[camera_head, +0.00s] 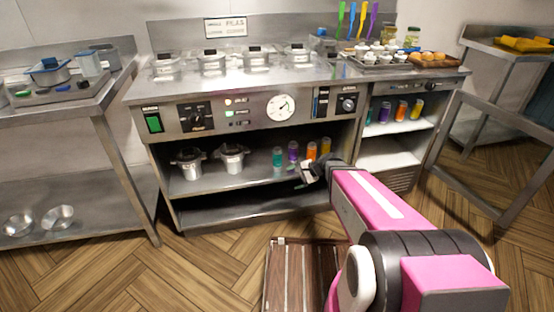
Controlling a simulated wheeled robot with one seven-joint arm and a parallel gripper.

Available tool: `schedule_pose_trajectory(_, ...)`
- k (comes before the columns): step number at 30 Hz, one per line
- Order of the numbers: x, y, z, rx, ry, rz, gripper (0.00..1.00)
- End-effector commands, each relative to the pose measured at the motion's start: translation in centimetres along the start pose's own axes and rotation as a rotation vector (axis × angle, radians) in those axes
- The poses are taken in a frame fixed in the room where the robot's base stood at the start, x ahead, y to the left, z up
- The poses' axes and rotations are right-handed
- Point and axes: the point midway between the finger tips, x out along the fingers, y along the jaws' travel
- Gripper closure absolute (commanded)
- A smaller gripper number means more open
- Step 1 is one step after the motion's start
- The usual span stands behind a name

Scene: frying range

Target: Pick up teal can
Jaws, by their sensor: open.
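A teal can (277,158) stands upright on the lower shelf of the frying range, at the left end of a short row of cans. A purple can (293,151) and two orange-yellow cans (311,151) stand to its right. My gripper (304,172) is at the end of the pink arm, in front of the shelf and a little right of the teal can, apart from it in the picture. Its jaws are open and look empty; they are small and dark here. A second, darker teal-green can (369,115) is partly visible in the right cabinet.
Two metal pots (230,158) stand on the lower shelf (225,182), left of the teal can. More purple, orange and yellow cans (400,110) stand in the right cabinet. The range's front panel (250,110) overhangs the shelf. A slatted wooden board (290,275) lies below the arm.

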Motion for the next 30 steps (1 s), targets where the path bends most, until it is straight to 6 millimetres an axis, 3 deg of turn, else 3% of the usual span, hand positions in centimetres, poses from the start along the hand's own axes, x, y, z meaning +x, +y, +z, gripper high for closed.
schedule_pose_trajectory(1,1.6,-1.0,-1.2,0.092,-0.022,-0.077,0.14)
schedule_pose_trajectory(6,4.6,-4.1,-4.0,0.425,-0.106,-0.341,0.14)
schedule_pose_trajectory(15,7.3,-6.5,-10.2,0.961,-0.266,-0.712,0.14)
schedule_pose_trajectory(21,7.8,-6.5,-12.3,1.129,-0.324,-0.821,0.14)
schedule_pose_trajectory(30,9.6,-8.5,-13.2,1.154,-0.336,-0.838,0.14)
